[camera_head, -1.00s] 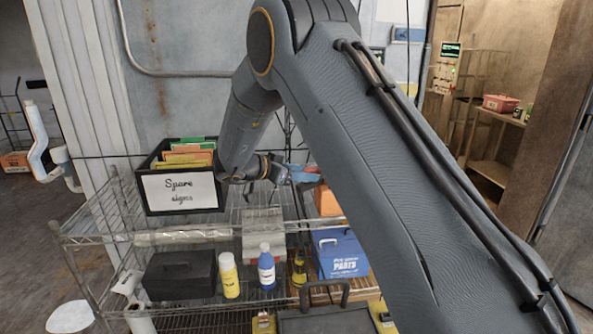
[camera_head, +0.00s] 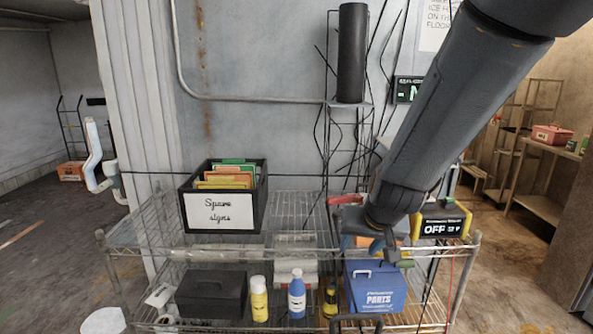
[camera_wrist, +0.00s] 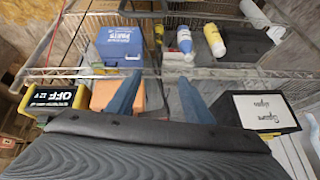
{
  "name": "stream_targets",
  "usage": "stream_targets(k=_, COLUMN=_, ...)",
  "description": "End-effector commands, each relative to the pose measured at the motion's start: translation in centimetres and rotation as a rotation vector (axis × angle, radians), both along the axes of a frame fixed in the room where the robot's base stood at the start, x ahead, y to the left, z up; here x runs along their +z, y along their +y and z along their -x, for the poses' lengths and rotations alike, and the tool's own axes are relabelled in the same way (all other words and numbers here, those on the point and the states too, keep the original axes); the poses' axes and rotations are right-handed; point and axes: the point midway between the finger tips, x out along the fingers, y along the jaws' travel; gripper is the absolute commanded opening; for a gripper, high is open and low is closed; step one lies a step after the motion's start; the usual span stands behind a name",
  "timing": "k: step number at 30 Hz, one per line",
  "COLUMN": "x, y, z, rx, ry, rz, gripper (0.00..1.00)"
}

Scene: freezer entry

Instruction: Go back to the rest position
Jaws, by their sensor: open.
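My gripper (camera_head: 380,246) is at the end of my grey arm, over the right part of the wire shelf (camera_head: 290,246) in the head view. In the wrist view its two blue fingers (camera_wrist: 160,80) stand well apart with nothing between them. The wrist picture is upside down relative to the head view. Beyond the fingers lie an orange box (camera_wrist: 108,92) and the blue parts box (camera_wrist: 119,45). The gripper partly hides the things behind it in the head view.
A black "Spare signs" bin (camera_head: 259,204) stands on the shelf's left, and a yellow-black OFF display (camera_head: 441,223) on its right. Below are yellow (camera_head: 259,300) and blue (camera_head: 297,297) bottles and a black case (camera_head: 211,296). A wall pipe and cables are behind. Floor at left is open.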

Motion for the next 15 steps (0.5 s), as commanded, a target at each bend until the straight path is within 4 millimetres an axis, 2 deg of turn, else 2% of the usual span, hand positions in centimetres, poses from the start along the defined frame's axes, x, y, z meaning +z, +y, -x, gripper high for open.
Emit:
stream_targets(k=1, x=-0.5, y=-0.7, z=2.6, rx=0.018, ry=0.053, rz=0.011, gripper=0.47)
stream_targets(k=3, x=-1.4, y=-1.6, z=6.0, rx=0.041, ry=0.129, rz=0.029, gripper=0.47)
stream_targets(k=10, x=-3.3, y=-4.8, z=16.0, rx=0.085, ry=0.349, rz=0.106, gripper=0.47)
stream_targets(k=12, x=-5.4, y=-4.6, z=15.7, rx=0.086, ry=0.374, rz=0.101, gripper=0.47)
stream_targets(k=15, x=-6.9, y=-4.5, z=16.1, rx=0.089, ry=0.407, rz=0.098, gripper=0.47)
